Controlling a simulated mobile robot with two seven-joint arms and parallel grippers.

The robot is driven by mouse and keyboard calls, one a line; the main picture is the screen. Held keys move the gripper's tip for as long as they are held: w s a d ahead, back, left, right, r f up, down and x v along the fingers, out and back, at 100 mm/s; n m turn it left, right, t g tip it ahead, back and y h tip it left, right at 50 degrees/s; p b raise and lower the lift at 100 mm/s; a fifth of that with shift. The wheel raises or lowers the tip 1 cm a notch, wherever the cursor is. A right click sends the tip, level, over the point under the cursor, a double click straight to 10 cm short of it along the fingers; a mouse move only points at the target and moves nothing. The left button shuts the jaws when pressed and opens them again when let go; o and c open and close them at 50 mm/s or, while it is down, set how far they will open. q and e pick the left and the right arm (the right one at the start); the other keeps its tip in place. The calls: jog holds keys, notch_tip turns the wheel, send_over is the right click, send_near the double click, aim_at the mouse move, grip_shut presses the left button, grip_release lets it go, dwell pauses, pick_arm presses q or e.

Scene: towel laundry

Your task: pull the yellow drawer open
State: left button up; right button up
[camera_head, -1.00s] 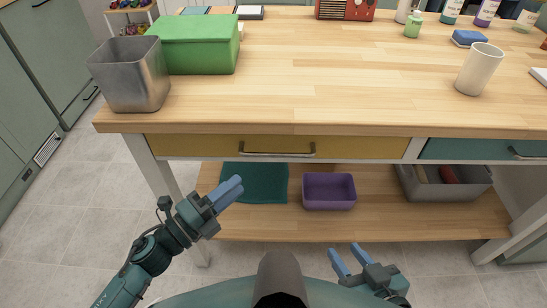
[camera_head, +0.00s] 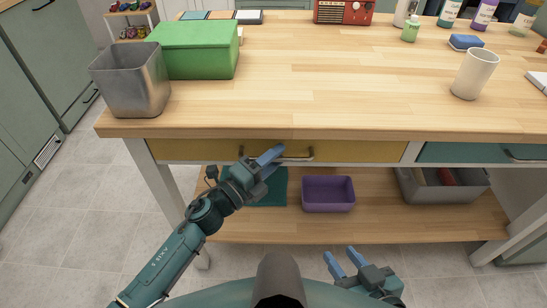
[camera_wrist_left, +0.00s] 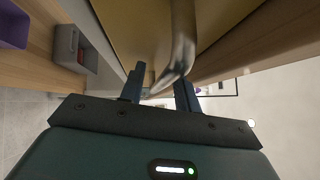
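The yellow drawer (camera_head: 365,151) sits flush under the tabletop, shut, with a metal bar handle (camera_head: 298,158) across its front. My left gripper (camera_head: 270,158) is at the handle and covers part of it. In the left wrist view, the drawer front (camera_wrist_left: 128,22) is close ahead, and the curved handle (camera_wrist_left: 184,45) reaches down between the two spread fingers (camera_wrist_left: 160,88). The left gripper is open; whether a finger touches the handle I cannot tell. My right gripper (camera_head: 343,262) is open and empty, low in front of the table.
The tabletop (camera_head: 330,85) holds a metal bin (camera_head: 130,82), a green box (camera_head: 193,52) and a white cup (camera_head: 475,74). A teal drawer (camera_head: 470,152) is on the right. The lower shelf holds a purple bin (camera_head: 328,194) and a grey bin (camera_head: 442,188).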

pick_arm(q)
grip_shut()
dwell(0.5)
jog(key=shift+s, duration=0.1)
